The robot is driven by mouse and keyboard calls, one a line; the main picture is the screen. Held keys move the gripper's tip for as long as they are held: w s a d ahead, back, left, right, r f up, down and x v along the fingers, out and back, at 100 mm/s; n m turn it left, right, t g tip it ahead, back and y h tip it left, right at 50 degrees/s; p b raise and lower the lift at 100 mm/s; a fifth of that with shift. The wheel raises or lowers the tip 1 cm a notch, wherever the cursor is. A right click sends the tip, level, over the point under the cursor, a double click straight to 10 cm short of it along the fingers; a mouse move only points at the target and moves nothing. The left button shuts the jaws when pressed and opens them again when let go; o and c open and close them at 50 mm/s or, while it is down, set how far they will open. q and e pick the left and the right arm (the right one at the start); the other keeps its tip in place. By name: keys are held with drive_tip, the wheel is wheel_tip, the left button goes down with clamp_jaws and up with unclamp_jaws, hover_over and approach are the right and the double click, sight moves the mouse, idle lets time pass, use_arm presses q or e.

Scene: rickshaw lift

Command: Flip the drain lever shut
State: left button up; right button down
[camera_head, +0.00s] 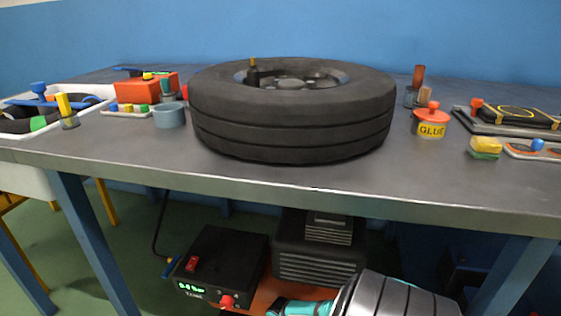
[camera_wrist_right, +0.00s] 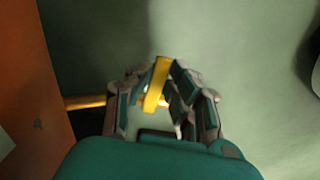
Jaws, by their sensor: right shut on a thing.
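In the right wrist view the drain lever (camera_wrist_right: 157,82) is a flat yellow bar. It stands between the fingertips of my right gripper (camera_wrist_right: 163,90), which is shut on it. A yellow pipe (camera_wrist_right: 85,102) runs from the orange tank (camera_wrist_right: 35,75) toward the gripper; the fingers hide the valve joint. In the head view my right arm reaches under the table at bottom centre, and the lever is hidden there. My left gripper is in neither view.
Under the table stand a black control box (camera_head: 222,265) with a green display and red switch, and a dark ribbed motor housing (camera_head: 318,250). The table (camera_head: 270,187) above carries a large tyre (camera_head: 290,125). Open floor surrounds the lever.

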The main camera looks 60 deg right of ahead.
drive_tip(key=c, duration=1.2)
unclamp_jaws()
drive_tip(key=shift+c, duration=0.2)
wheel_tip(320, 180, up, 12)
